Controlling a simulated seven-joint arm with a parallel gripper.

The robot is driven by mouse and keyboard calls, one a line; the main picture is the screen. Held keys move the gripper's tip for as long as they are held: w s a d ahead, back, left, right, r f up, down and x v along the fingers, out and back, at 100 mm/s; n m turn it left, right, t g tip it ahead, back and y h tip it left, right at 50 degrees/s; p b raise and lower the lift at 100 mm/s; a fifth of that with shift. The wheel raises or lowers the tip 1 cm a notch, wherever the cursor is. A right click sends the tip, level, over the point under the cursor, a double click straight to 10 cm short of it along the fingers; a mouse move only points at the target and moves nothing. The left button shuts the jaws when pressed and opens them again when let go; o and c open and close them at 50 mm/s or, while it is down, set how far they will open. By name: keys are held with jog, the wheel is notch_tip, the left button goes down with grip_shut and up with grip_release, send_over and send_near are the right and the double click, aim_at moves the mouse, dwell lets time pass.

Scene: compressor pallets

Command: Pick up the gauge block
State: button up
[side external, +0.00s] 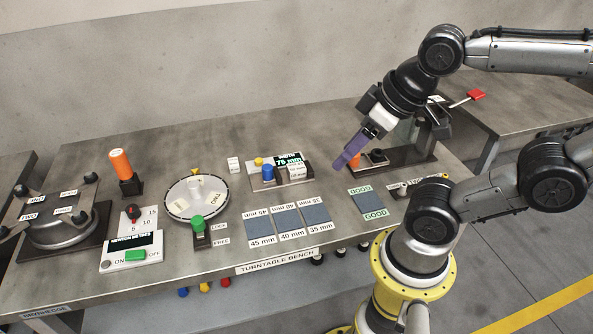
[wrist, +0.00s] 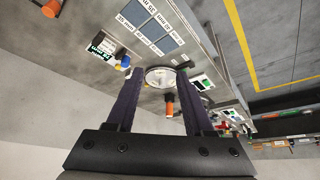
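My gripper (side external: 349,155) has purple fingers and hangs above the bench, right of the measuring device and well apart from the white block. In the wrist view my gripper (wrist: 158,80) has its two fingers wide apart, with nothing held between them. I cannot make out the white block for certain in the wrist view.
The measuring device (side external: 280,172) has a blue knob and a display. Mats marked 45, 40 and 35 mm (side external: 288,222) and a GOOD mat (side external: 367,202) lie in front. A turntable (side external: 195,198) and an orange-handled tool (side external: 122,165) stand left. The bench behind is clear.

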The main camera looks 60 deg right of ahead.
jog(key=o, duration=0.4)
jog(key=shift+o, duration=0.2)
